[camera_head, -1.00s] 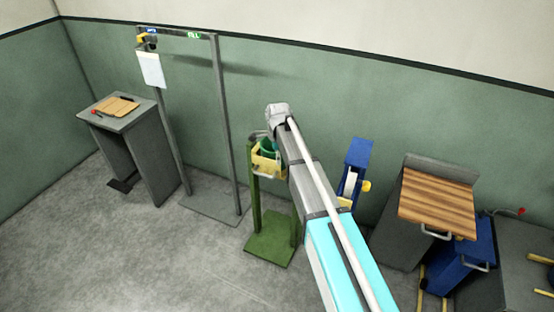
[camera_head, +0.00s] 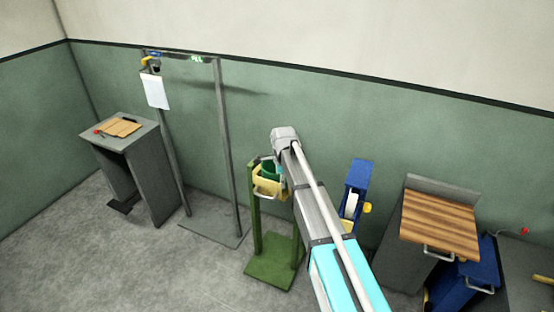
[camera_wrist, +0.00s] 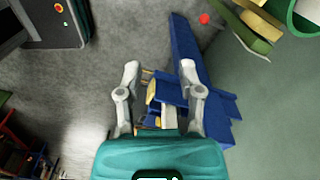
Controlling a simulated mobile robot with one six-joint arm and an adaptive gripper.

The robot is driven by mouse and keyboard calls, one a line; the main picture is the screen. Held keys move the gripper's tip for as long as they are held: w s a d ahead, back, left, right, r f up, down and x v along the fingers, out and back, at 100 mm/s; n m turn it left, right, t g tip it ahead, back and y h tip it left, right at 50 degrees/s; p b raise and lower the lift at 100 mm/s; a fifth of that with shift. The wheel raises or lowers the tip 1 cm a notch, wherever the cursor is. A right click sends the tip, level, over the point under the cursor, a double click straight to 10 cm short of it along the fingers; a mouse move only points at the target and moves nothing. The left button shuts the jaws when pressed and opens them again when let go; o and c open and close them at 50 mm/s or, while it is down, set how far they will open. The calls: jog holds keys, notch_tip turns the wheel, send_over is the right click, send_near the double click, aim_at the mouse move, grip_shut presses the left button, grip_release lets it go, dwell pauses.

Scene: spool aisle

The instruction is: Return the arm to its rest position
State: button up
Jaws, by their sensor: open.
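My arm stretches from the bottom of the head view up toward the green stand, with its grey end in front of the wall. In the wrist view my gripper (camera_wrist: 160,78) is open, its two grey fingers wide apart with nothing between the tips. Beyond the fingers, lower down, is a blue stand (camera_wrist: 185,50) with a pale roll; the same blue stand (camera_head: 357,177) shows right of my arm in the head view. Whether the fingers are clear of it in depth is hard to tell. The fingers are hidden in the head view.
A green stand (camera_head: 271,271) with a yellow holder (camera_head: 268,187) is just left of my arm. A grey frame (camera_head: 224,140) and a grey desk (camera_head: 150,131) stand farther left. A wooden-topped cabinet (camera_head: 438,222) is at right. Floor at lower left is clear.

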jog(key=shift+d, duration=0.1)
jog(key=s+d+n, duration=1.7)
jog(key=s+d, duration=0.4)
jog(key=s, duration=0.4)
jog(key=shift+s, duration=0.15)
dwell(0.3)
